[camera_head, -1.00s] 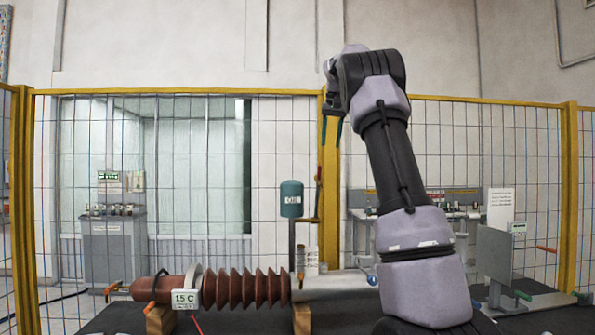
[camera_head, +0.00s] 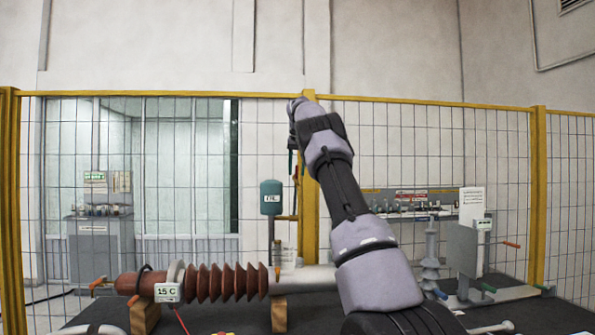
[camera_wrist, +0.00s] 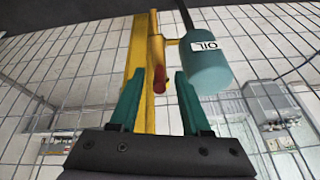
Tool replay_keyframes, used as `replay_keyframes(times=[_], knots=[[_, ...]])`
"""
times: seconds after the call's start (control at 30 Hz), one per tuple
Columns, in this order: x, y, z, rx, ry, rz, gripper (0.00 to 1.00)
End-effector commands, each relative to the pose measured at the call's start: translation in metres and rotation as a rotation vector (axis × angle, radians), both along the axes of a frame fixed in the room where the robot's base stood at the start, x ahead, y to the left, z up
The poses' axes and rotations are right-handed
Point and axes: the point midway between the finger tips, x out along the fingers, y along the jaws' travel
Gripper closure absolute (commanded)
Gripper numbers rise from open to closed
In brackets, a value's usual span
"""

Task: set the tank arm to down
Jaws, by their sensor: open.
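The teal oil tank (camera_head: 271,196) stands on a post left of the yellow fence post, and it shows at the upper right of the wrist view (camera_wrist: 207,68). The tank arm (camera_head: 286,217) is a yellow-orange bar reaching right from the tank's post, with a red handle (camera_wrist: 160,80) at its outer end. My gripper (camera_head: 293,158) is above and right of the tank, near the handle. In the wrist view its teal fingers (camera_wrist: 159,74) are apart, with the handle seen between their tips. I cannot tell whether they touch it.
A brown ribbed bushing (camera_head: 225,283) lies on wooden blocks below the tank. A grey insulator (camera_head: 430,262) and a grey plate stand (camera_head: 467,250) with levers are at the right. A yellow-framed mesh fence (camera_head: 420,150) runs behind.

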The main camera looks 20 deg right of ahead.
Motion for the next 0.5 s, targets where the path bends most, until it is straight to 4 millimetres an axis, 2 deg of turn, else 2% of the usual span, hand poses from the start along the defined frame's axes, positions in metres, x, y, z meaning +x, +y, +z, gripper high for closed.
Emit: replay_keyframes(times=[0.3,0.33,0.43,0.5], knots=[[0.0024,-0.0010,-0.0030,0.000,0.000,0.000,0.53],[0.0024,-0.0010,-0.0030,0.000,0.000,0.000,0.60],[0.0024,-0.0009,-0.0029,0.000,0.000,0.000,0.99],[0.0023,-0.0010,-0.0030,0.000,0.000,0.000,1.00]])
